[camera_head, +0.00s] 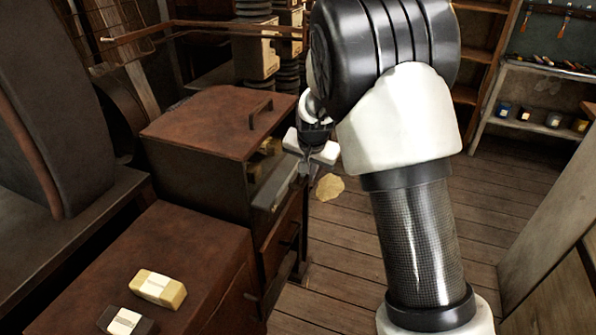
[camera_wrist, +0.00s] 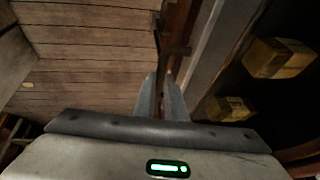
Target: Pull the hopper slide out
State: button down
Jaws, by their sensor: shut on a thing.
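The hopper (camera_head: 205,125) is a rust-brown box with a handled lid and an open front, left of my arm in the head view. The hopper slide (camera_head: 270,187) shows as a grey strip low along that front; a pale grey strip also runs there in the wrist view (camera_wrist: 207,40). My gripper (camera_head: 304,172) is at the slide's front edge, pointing down, its jaws shut on it. In the wrist view the two fingertips (camera_wrist: 162,82) are close together beside the grey strip. The gripped part is mostly hidden between the fingers.
Yellowish blocks (camera_wrist: 278,58) sit inside the hopper. Below the slide is a wooden drawer front (camera_head: 280,240) with a dark handle. A yellow block (camera_head: 158,288) and a dark block (camera_head: 126,321) lie on the near brown top. The plank floor (camera_head: 375,235) to the right is open.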

jog(key=s+d+b, duration=0.3)
jog(key=s+d, duration=0.1)
jog(key=d, duration=0.6)
jog(key=s+d+b, duration=0.4)
jog(key=d, duration=0.7)
jog(key=shift+s+d, duration=0.25)
jog(key=shift+s, duration=0.15)
jog(key=shift+d, duration=0.1)
jog(key=c, duration=1.8)
grip_release()
jog(key=shift+s+d, duration=0.1)
jog(key=shift+c, duration=0.2)
jog(key=shift+o, duration=0.2)
jog(key=shift+r, duration=0.1)
jog(key=p+v, duration=0.2)
jog(key=v, duration=1.5)
jog(key=shift+r, duration=0.1)
